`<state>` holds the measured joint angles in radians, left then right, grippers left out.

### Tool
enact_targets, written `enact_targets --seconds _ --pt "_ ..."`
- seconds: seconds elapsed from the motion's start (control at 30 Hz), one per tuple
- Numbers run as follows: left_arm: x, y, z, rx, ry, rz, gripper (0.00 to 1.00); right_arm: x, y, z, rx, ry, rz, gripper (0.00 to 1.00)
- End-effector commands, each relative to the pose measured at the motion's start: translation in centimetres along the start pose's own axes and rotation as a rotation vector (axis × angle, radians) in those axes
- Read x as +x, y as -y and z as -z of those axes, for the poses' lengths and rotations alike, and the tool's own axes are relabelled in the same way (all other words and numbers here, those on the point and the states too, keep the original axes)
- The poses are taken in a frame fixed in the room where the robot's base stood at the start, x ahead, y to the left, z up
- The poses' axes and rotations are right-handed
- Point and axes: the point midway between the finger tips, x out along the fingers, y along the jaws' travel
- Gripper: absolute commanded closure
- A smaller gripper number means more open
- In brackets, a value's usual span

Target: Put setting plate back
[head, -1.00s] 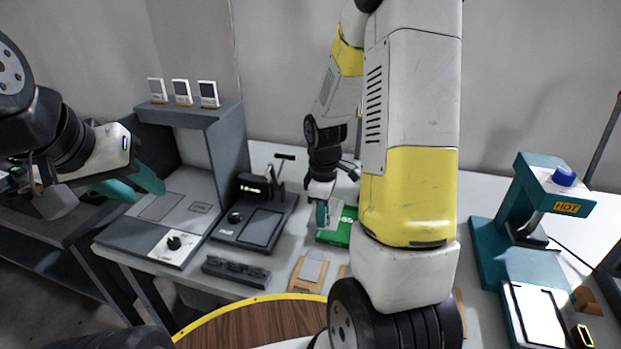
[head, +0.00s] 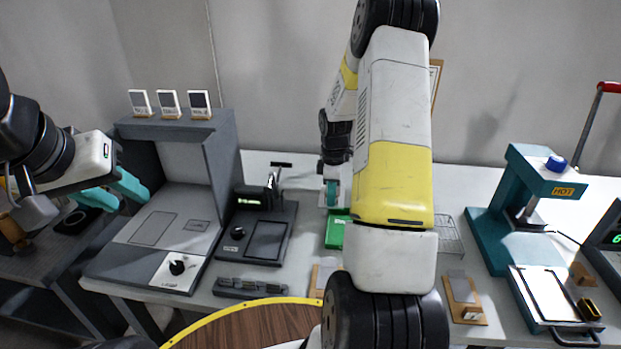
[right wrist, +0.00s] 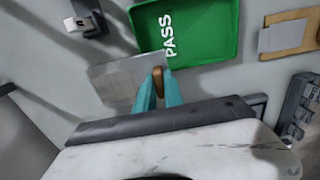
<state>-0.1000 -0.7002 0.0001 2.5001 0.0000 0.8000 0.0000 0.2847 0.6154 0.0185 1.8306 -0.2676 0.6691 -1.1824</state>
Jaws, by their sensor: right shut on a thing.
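In the right wrist view, the teal fingers of my right gripper (right wrist: 158,90) are shut on the brown handle of a thin grey plate (right wrist: 118,80), which I take to be the setting plate. The plate hangs beside the near left edge of the green PASS tray (right wrist: 190,30). In the head view, my right gripper (head: 332,192) is just behind the green tray (head: 338,232), and my own right arm hides part of that area. My left gripper (head: 114,192) is open and empty at the left, near the grey booth (head: 190,270).
A teal HOT press (head: 500,215) stands at the right. Wooden boards with grey pieces (head: 465,300) lie along the bench front. A dark device with a green display (head: 262,240) and a black slotted rack (head: 250,288) stand left of the tray. A wire rack (head: 450,235) lies behind my arm.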

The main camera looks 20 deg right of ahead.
Motion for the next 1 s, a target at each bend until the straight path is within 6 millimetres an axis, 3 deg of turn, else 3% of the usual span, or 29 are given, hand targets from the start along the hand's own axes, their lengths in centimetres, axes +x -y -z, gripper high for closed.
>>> enact_targets --seconds 0.1,0.33,0.6,0.8,1.0 --pt "0.0 0.0 0.0 0.000 0.000 0.000 0.64 0.4 -3.4 0.7 0.000 0.000 -0.002 1.00" --pt "0.0 0.0 0.0 0.000 0.000 0.000 0.64 0.8 -7.9 1.7 0.000 -0.001 -0.001 1.00" --pt "0.0 0.0 0.0 0.000 0.000 0.000 0.64 0.9 -9.6 2.1 0.000 0.000 0.000 1.00" --pt "0.0 0.0 0.0 0.000 0.000 0.000 0.64 3.9 -9.5 2.0 0.000 0.001 0.002 1.00" --pt "0.0 0.0 0.0 0.000 0.000 0.000 0.64 4.4 -9.5 2.0 0.000 0.000 0.000 1.00"
